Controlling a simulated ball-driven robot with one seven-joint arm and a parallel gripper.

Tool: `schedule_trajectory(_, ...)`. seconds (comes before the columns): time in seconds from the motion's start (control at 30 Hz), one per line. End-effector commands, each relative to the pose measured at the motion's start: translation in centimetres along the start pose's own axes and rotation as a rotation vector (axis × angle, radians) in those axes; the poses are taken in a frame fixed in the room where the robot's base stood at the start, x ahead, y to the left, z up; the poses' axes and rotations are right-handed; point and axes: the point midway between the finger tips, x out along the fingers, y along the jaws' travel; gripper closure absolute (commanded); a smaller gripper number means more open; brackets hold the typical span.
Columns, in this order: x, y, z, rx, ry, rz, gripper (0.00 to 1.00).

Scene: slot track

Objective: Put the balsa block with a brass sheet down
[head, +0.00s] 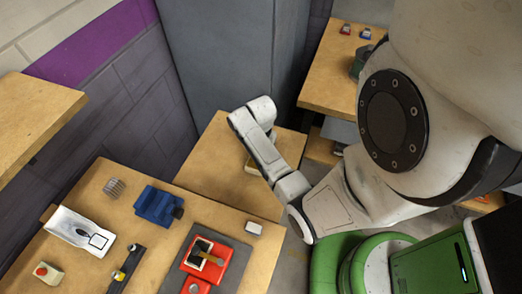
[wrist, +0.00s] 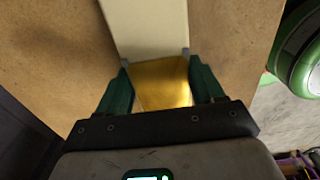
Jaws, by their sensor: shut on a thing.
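In the wrist view, the balsa block (wrist: 150,28) is a pale cream piece running up past the top of the picture. Its brass sheet (wrist: 162,85) shows as a shiny gold face at the near end. My gripper (wrist: 156,58) has its green fingers closed on both sides of the block. My arm hides most of the gripper there. I cannot tell whether the block touches the table top.
The nearer bench (head: 130,215) holds a blue vise (head: 157,205), a white tray (head: 80,231), a red fixture (head: 207,258) and a small white block (head: 253,228). A grey cabinet (head: 220,60) stands behind. The wooden table's left part is clear.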

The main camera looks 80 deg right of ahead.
Motion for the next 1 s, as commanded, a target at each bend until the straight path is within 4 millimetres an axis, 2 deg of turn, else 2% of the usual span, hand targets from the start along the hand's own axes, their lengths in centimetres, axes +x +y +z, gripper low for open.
schedule_trajectory(0.3, 0.3, 0.0, 0.0, -0.001, 0.0, 0.0, 0.64)
schedule_trajectory(0.33, 0.3, 0.0, 0.0, -0.001, 0.0, 0.0, 0.32)
schedule_trajectory(0.6, 0.2, 0.0, 0.0, 0.0, 0.0, 0.0, 0.07)
schedule_trajectory(0.87, 0.0, 0.0, 0.0, 0.0, 0.0, 0.0, 0.07)
schedule_trajectory(1.0, -1.2, 0.1, 0.0, -0.001, -0.001, 0.002, 0.07)
